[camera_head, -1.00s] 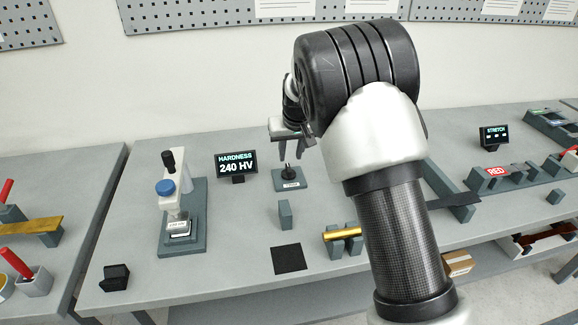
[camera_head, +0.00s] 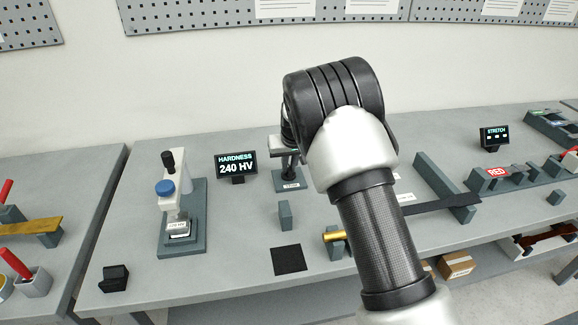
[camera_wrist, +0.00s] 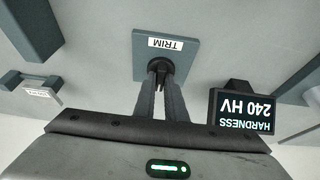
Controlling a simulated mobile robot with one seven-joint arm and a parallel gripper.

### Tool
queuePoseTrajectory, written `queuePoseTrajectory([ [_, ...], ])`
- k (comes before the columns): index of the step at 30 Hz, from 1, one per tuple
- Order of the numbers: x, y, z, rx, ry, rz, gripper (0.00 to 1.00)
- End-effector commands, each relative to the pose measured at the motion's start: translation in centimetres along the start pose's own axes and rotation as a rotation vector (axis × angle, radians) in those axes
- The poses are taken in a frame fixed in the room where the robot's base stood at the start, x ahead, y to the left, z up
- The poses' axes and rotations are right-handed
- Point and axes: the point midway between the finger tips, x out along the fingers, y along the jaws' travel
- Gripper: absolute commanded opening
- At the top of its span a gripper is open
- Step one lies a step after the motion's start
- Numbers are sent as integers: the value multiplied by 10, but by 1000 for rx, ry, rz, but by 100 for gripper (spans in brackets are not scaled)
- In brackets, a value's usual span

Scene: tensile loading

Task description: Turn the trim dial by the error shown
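The trim dial is a small black knob (camera_wrist: 158,66) on a grey-blue base plate (camera_wrist: 180,48) with a white label reading TRIM. The base also shows in the head view (camera_head: 287,184), below my gripper (camera_head: 290,165). In the wrist view my gripper (camera_wrist: 160,70) points at the knob. Its two dark fingers are close together, with the knob between their tips, and they look shut on it. The fingers hide part of the knob, and no pointer or scale can be read. The hardness display (camera_head: 237,166) reads 240 HV; it appears upside down in the wrist view (camera_wrist: 243,108).
A hardness tester (camera_head: 178,208) with a blue knob stands left of the display. A small grey block (camera_head: 285,215) and a black mat (camera_head: 289,259) lie in front of the dial. A brass rod (camera_head: 334,236) rests on supports. A STRETCH display (camera_head: 494,137) stands at the right.

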Motion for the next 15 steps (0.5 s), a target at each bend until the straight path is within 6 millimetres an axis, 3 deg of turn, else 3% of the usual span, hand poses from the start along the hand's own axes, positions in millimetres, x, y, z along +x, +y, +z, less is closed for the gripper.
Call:
queuePoseTrajectory([
  [15, 2, 2, 1, -101, 1, -44, 0],
])
